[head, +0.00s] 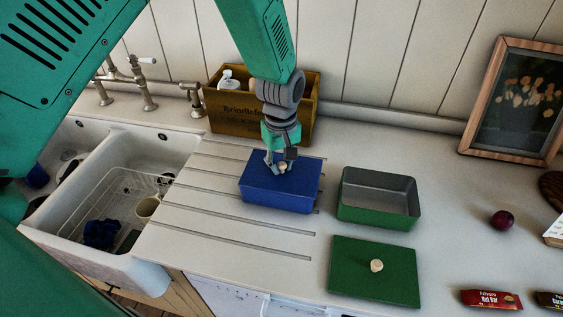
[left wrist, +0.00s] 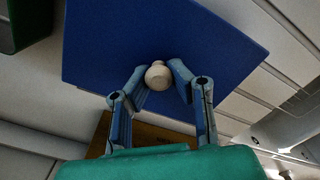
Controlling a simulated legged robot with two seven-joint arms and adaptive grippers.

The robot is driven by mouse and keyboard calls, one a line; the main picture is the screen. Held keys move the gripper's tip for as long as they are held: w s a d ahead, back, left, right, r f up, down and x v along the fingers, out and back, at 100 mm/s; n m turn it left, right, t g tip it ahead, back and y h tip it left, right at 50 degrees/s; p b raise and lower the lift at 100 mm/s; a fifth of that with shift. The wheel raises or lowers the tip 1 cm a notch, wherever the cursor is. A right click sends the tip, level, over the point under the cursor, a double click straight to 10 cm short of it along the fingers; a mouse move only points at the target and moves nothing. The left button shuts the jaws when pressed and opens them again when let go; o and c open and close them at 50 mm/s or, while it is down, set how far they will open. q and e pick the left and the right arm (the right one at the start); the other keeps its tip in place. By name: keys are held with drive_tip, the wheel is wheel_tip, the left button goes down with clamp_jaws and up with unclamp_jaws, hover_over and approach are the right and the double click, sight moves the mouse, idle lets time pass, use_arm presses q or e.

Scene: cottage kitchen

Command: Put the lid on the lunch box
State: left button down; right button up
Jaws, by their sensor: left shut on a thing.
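A blue lunch box (head: 272,201) stands on the counter with a blue lid (head: 262,178) on its top. Whether the lid is fully seated I cannot tell. My left gripper (head: 281,164) comes down from above and is shut on the lid's pale round knob; the left wrist view shows the knob (left wrist: 158,75) between the two fingers, with the blue lid (left wrist: 110,50) around it. To the right stands an open, empty green lunch box (head: 375,215). A green lid (head: 350,280) with a pale knob lies flat on the counter in front of it. My right gripper is not in view.
A wooden crate (head: 228,117) with bottles stands behind the blue box. A sink (head: 85,255) with a dish rack is at left. At right are a framed picture (head: 517,98), a plum (head: 502,220) and a red-wrapped bar (head: 491,300). The counter between green box and plum is clear.

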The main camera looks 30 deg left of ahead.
sight(281, 162)
use_arm(q)
drive_tip(key=shift+f, duration=0.1)
drive_tip(key=c, duration=1.8)
unclamp_jaws()
drive_tip(key=shift+d, duration=0.1)
drive_tip(key=shift+o, duration=0.2)
drive_tip(key=shift+r, duration=0.2)
wheel_tip(281, 162, up, 3)
drive_tip(key=p, duration=0.2)
drive_tip(key=shift+f+p, duration=0.1)
drive_tip(key=shift+p, duration=0.25)
drive_tip(key=shift+r+p, duration=0.55)
drive_tip(key=shift+r, duration=0.7)
wheel_tip(281, 162, up, 6)
drive_tip(key=shift+f, duration=0.25)
